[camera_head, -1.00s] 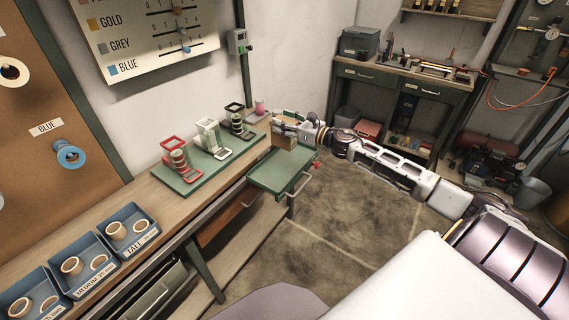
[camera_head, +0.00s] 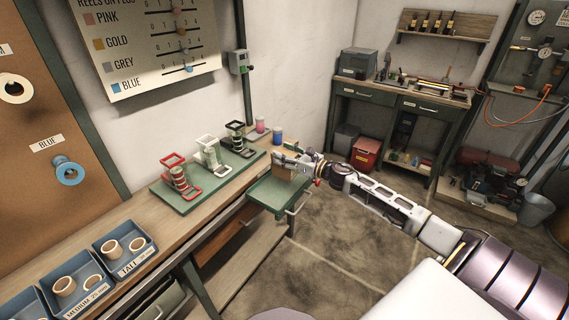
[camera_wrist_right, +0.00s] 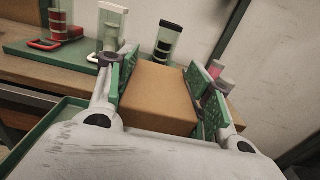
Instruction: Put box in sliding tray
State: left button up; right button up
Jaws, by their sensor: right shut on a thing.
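My right gripper (camera_head: 288,160) is shut on a brown cardboard box (camera_head: 281,167). In the right wrist view the box (camera_wrist_right: 158,96) sits between the two green finger pads (camera_wrist_right: 162,98). The green sliding tray (camera_head: 268,197) sticks out from the front of the bench, with a handle at its front. The box is at the far end of the tray; I cannot tell whether it touches the tray floor. The gripper hides part of the box and tray. My left gripper is not in view.
A green board (camera_head: 189,203) with red, white and black reel stands lies on the bench, left of the tray. Pink (camera_head: 260,125) and blue (camera_head: 277,135) jars stand behind the box. Blue bins (camera_head: 125,255) stand at lower left. The floor right of the tray is clear.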

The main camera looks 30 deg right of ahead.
jog(key=shift+f, duration=1.1)
jog(key=shift+f+b, duration=0.3)
jog(key=shift+f, duration=0.4)
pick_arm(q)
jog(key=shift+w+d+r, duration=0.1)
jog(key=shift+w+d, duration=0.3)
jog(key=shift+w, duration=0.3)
pick_arm(e)
jog(key=shift+f, duration=0.1)
jog(key=shift+f, duration=0.1)
